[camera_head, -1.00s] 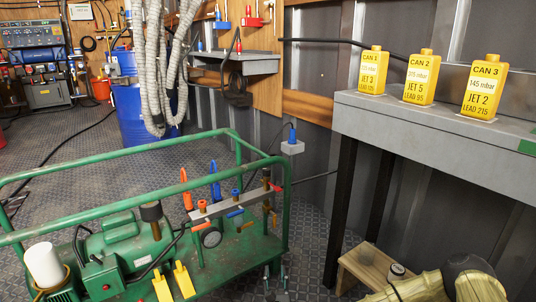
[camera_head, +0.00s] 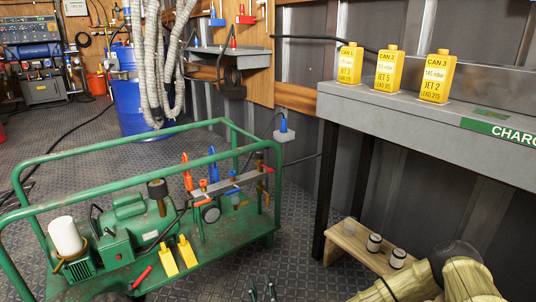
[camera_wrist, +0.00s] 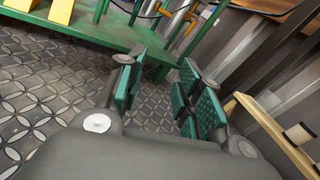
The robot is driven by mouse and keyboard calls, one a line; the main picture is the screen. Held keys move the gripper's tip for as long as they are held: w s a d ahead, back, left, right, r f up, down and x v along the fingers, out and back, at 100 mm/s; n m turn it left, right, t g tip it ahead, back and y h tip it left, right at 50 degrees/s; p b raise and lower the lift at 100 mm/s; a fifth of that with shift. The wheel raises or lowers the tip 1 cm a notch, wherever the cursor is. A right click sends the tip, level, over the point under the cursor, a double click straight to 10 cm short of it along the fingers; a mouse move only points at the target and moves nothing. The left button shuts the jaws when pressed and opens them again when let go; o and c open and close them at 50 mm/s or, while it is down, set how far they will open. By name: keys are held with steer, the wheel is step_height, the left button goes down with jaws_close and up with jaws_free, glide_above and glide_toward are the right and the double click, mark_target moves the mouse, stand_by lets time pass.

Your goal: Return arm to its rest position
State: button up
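My arm (camera_head: 440,283) shows at the bottom right of the head view, its yellowish links bent around a dark joint. The tips of my gripper (camera_head: 262,292) just show at the bottom edge of the head view. In the wrist view my gripper (camera_wrist: 158,88) has its green-padded fingers spread apart. Only patterned metal floor shows between them, and nothing is held. The gripper is beside the green frame's base, apart from it as far as I can tell.
The green tubular frame (camera_head: 110,157) with a machine stands left. A grey bench (camera_head: 410,107) carries three yellow cans (camera_head: 437,76). Patterned floor (camera_head: 215,270) is clear between the frame and the stand.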

steer(key=s+f+n+g+y+p, duration=0.1)
steer(key=s+f+n+g+p, duration=0.3)
steer(key=s+n, duration=0.55)
steer(key=s+f+n+g+y+p, duration=0.2)
steer(key=s+f+n+g, duration=0.25)
steer(key=s+n, duration=0.5)
steer(key=s+d+r+n+g+h+p, duration=0.35)
steer(key=s+d+n, duration=0.25)
steer(key=s+d, duration=0.6)
steer(key=s+d+r+n+g+h+p, duration=0.25)
steer(key=s+d+n+g, duration=0.3)
steer(key=s+d, duration=0.55)
step_height(320, 180, up, 37)
steer(key=w+d+p, duration=0.1)
steer(key=w+p, duration=0.1)
steer(key=p, duration=3.6)
steer(key=shift+d, duration=0.35)
